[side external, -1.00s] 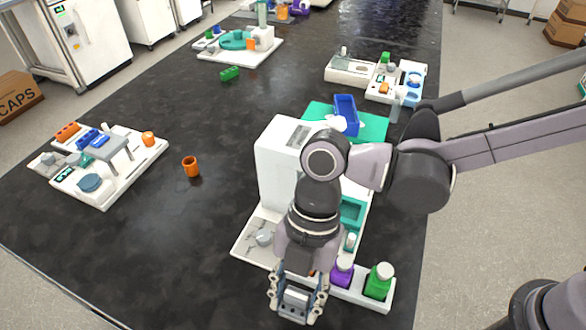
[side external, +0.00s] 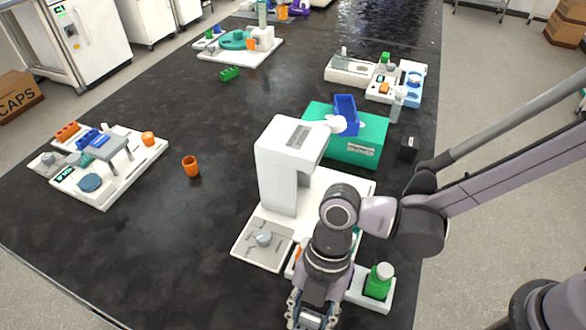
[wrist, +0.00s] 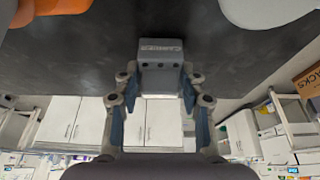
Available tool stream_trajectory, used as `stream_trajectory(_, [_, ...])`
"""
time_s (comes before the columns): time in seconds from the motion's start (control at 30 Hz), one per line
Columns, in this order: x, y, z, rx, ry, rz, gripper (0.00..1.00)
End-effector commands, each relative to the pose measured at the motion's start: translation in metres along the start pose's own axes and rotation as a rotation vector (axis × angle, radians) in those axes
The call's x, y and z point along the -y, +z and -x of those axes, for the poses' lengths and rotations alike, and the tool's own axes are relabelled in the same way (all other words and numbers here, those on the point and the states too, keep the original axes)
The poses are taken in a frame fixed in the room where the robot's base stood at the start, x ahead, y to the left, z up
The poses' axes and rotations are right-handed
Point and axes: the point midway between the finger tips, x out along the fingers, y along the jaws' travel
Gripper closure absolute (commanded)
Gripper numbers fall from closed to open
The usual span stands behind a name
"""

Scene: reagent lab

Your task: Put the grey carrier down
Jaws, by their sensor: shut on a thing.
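The grey carrier (wrist: 162,52) is a small block with lettering on its face and dark holes below the lettering. In the wrist view it sits between the two fingers of my gripper (wrist: 157,88), which is shut on it. In the side view my gripper (side external: 314,308) points down at the bottom edge, in front of the white machine's base. The carrier is mostly hidden there by the fingers and the frame edge. I cannot tell how high it is above the black bench (side external: 180,265).
A teal box (side external: 352,148) with a blue tray (side external: 346,112) is behind. An orange cup (side external: 191,166) stands left. The bench at front left is clear.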

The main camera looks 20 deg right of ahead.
Motion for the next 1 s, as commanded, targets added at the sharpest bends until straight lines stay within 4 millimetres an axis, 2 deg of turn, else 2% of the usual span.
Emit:
stream_trajectory(0.37, [0.0,0.001,-0.003,0.0,0.0,0.0,0.91])
stream_trajectory(0.4, [0.0,0.001,-0.003,0.0,0.0,0.0,0.54])
stream_trajectory(0.47, [0.0,0.001,-0.003,0.0,0.0,0.0,0.37])
stream_trajectory(0.83, [0.0,0.001,-0.001,0.0,0.0,0.0,0.37])
stream_trajectory(1.0, [0.0,0.0,0.014,0.0,0.0,-0.001,0.37])
